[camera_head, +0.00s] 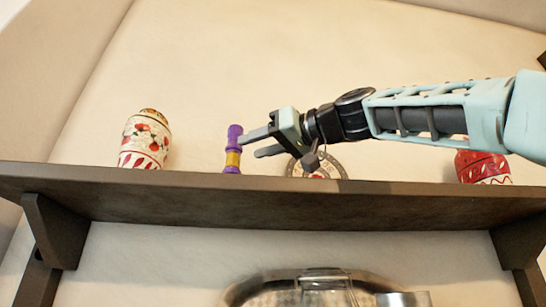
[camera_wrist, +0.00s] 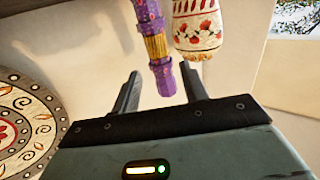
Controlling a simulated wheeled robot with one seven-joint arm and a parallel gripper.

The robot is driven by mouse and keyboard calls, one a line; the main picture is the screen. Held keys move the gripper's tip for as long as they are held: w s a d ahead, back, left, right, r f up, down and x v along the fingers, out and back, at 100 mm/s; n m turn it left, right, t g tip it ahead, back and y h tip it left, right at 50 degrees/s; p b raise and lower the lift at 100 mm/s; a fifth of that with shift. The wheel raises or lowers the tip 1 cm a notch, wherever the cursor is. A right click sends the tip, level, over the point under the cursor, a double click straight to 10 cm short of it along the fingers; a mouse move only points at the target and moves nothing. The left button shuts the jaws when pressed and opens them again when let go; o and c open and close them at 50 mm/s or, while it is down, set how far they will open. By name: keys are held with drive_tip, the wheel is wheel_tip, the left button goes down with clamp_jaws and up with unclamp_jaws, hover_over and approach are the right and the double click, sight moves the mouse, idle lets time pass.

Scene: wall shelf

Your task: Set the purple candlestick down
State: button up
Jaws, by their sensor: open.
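The purple candlestick (camera_head: 233,150), with a yellow band in its middle, stands upright on the brown wall shelf (camera_head: 200,193). My gripper (camera_head: 259,143) is open and empty, just to the right of the candlestick in the head view, with its fingers pointing left towards it. In the wrist view, the candlestick (camera_wrist: 156,46) lies beyond the tips of my open gripper (camera_wrist: 163,85), in line with the gap between the fingers. The foot of the candlestick is partly out of sight behind the shelf's front edge in the head view.
A white patterned jar (camera_head: 146,140) stands left of the candlestick. A round decorated plate (camera_head: 327,166) stands behind my gripper, and a red patterned pot (camera_head: 482,167) is at the right. A metal tray (camera_head: 240,291) is below the shelf. Shelf room shows between jar and candlestick.

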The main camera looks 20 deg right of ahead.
drive_tip(key=shift+b+v, duration=0.6)
drive_tip(key=shift+v, duration=1.2)
